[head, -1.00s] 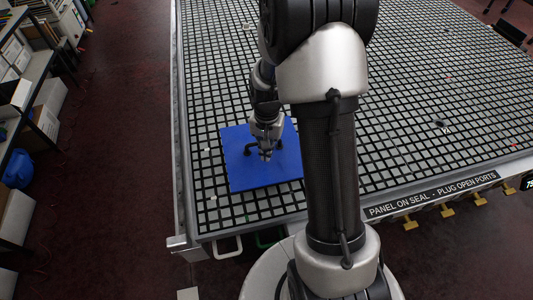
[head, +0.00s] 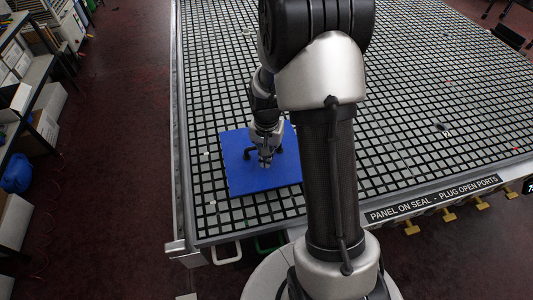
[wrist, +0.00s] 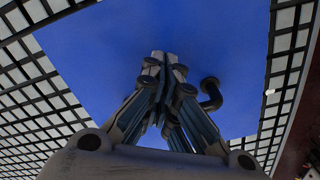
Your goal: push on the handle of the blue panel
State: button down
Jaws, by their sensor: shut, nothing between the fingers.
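The blue panel (head: 242,178) lies flat on the gridded table, near its left front corner. It fills much of the wrist view (wrist: 90,55). A dark handle (head: 248,154) stands on the panel, with parts showing on both sides of my gripper (head: 266,164) in the head view. In the wrist view one bent end of the handle (wrist: 211,95) shows right of my gripper (wrist: 160,62); the rest is hidden behind the fingers. My gripper is shut and empty, pointing down at the handle. I cannot tell whether the fingertips touch it.
The grid table (head: 430,90) is mostly bare around the panel, with a few small bits on it. A sign (head: 432,200) and several yellow valves (head: 447,211) line its front edge. Shelves (head: 35,110) stand to the left across the dark floor.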

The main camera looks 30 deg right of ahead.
jog(key=shift+w+d, duration=0.2)
jog(key=shift+w, duration=0.45)
dwell(0.4)
jog(key=shift+w, duration=0.1)
jog(key=shift+w+d+r, duration=0.1)
jog(key=shift+w+r, duration=0.05)
jog(key=shift+w, duration=0.05)
jog(key=shift+p, duration=0.3)
dwell(1.5)
jog(key=shift+s+a, duration=0.25)
jog(key=shift+s, duration=0.65)
jog(key=shift+s+a, duration=0.25)
jog(key=shift+s, duration=0.6)
notch_tip(320, 180, up, 8)
jog(key=p, duration=0.6)
